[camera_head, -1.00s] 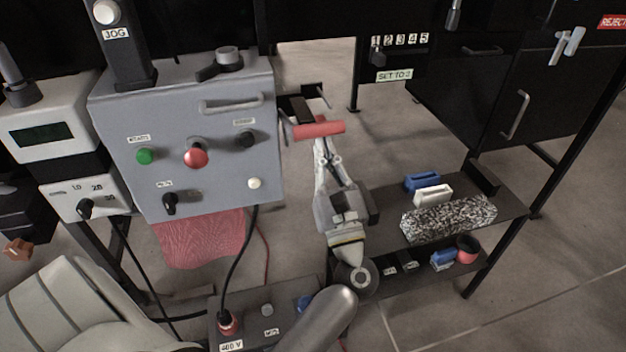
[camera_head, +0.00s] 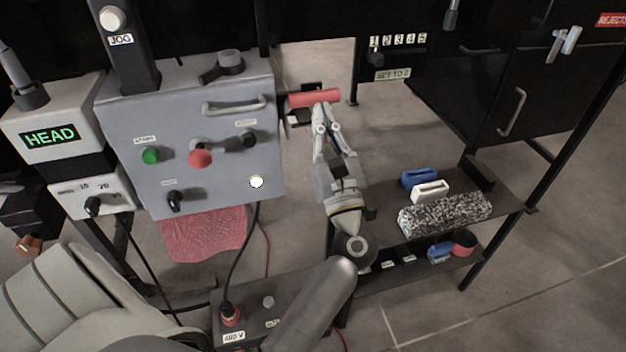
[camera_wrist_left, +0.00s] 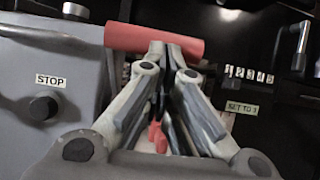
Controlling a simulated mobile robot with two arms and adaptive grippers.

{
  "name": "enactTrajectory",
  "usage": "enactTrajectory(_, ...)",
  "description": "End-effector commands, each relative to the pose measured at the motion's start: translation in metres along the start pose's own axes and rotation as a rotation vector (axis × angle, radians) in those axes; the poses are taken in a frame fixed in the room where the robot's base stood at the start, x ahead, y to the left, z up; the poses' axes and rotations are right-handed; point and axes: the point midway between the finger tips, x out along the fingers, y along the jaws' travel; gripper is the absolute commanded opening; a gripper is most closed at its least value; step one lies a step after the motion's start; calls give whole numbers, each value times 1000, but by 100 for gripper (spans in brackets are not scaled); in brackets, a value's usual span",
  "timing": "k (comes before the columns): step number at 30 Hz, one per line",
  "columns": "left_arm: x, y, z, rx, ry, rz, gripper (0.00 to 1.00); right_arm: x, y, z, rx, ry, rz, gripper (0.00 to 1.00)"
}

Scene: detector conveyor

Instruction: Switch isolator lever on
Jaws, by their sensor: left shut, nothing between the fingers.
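The isolator lever has a red cylindrical handle (camera_head: 315,98) on the right side of the grey control box (camera_head: 230,140). The handle lies roughly level in the head view, and it also shows in the left wrist view (camera_wrist_left: 130,37). My left gripper (camera_head: 324,106) is shut and empty, with its fingertips right at the handle from below. In the left wrist view its fingertips (camera_wrist_left: 168,50) overlap the handle; I cannot tell whether they touch it. My right gripper is not in view.
A display unit (camera_head: 50,135) reads HEAD, left of the box. A pink cloth (camera_head: 205,235) hangs below the box. A shelf on the right holds blue and white blocks (camera_head: 430,190) and a speckled block (camera_head: 445,214). A black cabinet (camera_head: 500,90) stands at the right.

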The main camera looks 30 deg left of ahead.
Motion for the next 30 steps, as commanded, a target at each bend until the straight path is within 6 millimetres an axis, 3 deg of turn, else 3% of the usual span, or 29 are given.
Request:
enactTrajectory(17,-4,0,0,1,0,-2,0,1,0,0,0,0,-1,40)
enactTrajectory(20,-17,0,-1,2,3,-3,0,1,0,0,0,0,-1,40)
enactTrajectory(30,-88,-1,-1,2,3,-4,0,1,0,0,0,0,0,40)
